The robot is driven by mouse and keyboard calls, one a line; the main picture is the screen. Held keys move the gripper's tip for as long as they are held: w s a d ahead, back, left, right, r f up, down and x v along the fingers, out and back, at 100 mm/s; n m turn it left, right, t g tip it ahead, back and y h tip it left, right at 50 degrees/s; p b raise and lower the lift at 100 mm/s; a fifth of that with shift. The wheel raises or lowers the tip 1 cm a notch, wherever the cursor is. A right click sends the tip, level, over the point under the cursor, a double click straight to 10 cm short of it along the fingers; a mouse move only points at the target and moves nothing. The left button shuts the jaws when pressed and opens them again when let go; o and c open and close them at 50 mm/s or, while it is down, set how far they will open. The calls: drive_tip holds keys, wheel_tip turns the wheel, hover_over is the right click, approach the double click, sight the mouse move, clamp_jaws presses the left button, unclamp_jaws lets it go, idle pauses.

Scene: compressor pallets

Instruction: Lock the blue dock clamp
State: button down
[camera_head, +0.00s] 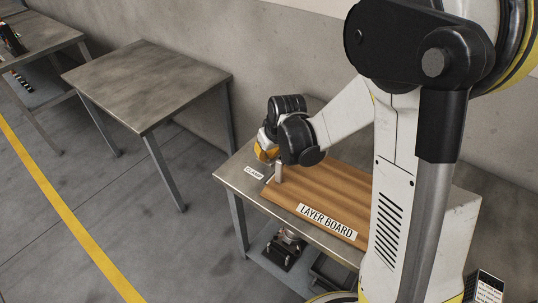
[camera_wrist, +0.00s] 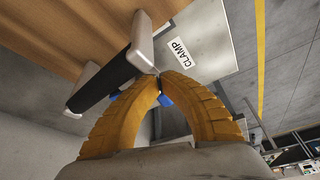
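My gripper (camera_wrist: 159,78) has two yellow fingers, and their tips come together in the wrist view. In the head view my gripper (camera_head: 266,152) is low over the near-left corner of the bench, by the CLAMP label (camera_head: 254,172). Small blue parts, seemingly of the dock clamp (camera_wrist: 166,101), show between and beside the fingers; most of the clamp is hidden. I cannot tell whether the fingers touch it. A black bar handle with pale ends (camera_wrist: 108,82) stands right beside the fingertips. In the head view one pale upright (camera_head: 279,172) shows below my gripper.
A wooden layer board (camera_head: 318,192) lies on the bench (camera_head: 233,176). A dark device (camera_head: 284,247) sits on the shelf below. An empty metal table (camera_head: 150,82) stands to the left, with open floor and a yellow line (camera_head: 62,205) in front. A wall runs behind.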

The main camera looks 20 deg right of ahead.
drive_tip(key=shift+w+a+m+h, duration=0.35)
drive_tip(key=shift+a+m+h, duration=0.1)
drive_tip(key=shift+m, duration=0.6)
drive_tip(key=shift+w+a+m+h, duration=0.35)
drive_tip(key=shift+a+m, duration=0.1)
drive_tip(key=shift+m, duration=0.6)
drive_tip(key=shift+w+a+m+h, duration=0.2)
drive_tip(key=shift+w+m+h, duration=0.05)
drive_tip(key=shift+m, duration=0.4)
drive_tip(key=shift+w+a+m+h, duration=0.15)
drive_tip(key=shift+w+m+h, duration=0.1)
drive_tip(key=shift+m, duration=0.4)
drive_tip(key=shift+w+a, duration=0.15)
drive_tip(key=shift+w, duration=0.05)
idle(0.7)
idle(1.0)
